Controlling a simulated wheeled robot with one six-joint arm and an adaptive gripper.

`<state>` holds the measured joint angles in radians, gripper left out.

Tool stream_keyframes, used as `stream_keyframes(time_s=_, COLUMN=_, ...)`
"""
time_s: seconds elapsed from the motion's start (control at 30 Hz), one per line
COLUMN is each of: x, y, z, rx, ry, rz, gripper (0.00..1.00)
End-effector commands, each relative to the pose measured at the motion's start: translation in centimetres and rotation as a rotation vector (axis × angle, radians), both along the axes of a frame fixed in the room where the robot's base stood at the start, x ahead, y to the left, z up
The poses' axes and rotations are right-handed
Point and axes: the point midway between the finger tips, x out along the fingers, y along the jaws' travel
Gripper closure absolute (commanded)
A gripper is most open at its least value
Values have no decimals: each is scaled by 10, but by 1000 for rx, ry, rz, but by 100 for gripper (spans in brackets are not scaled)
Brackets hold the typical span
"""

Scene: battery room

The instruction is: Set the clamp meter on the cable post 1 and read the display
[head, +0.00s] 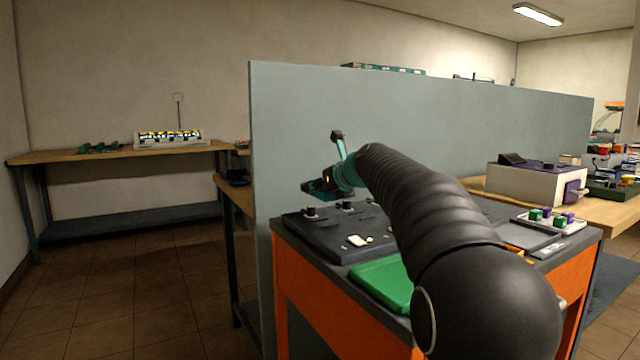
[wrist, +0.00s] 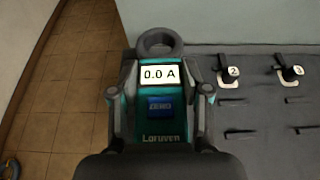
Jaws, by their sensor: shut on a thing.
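The clamp meter (wrist: 161,105) is a teal and dark tool with a ring jaw (wrist: 160,42) at its far end. Its lit display reads 0.0 A. My gripper (wrist: 160,98) is shut on its sides; in the head view my gripper (head: 338,178) holds the meter (head: 318,188) above the dark panel (head: 320,232). The ring looks closed. Cable post 2 (wrist: 228,72) and post 3 (wrist: 290,72) stand right of the meter. Post 1's number is not visible. A dark post (head: 310,211) shows below the meter in the head view, apart from it.
The panel lies on an orange bench (head: 310,305) against a grey partition (head: 420,110). A tray of coloured blocks (head: 550,220) is at right. Open tiled floor (head: 130,300) is left.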

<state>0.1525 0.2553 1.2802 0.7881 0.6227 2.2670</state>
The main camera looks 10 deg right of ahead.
Motion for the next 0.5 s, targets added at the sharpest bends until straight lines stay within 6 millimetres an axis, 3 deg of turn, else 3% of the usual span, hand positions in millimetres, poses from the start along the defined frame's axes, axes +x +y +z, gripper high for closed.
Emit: stream_keyframes(time_s=0.5, x=0, y=2, z=-47, rx=0, ry=-2, rz=1, gripper=100)
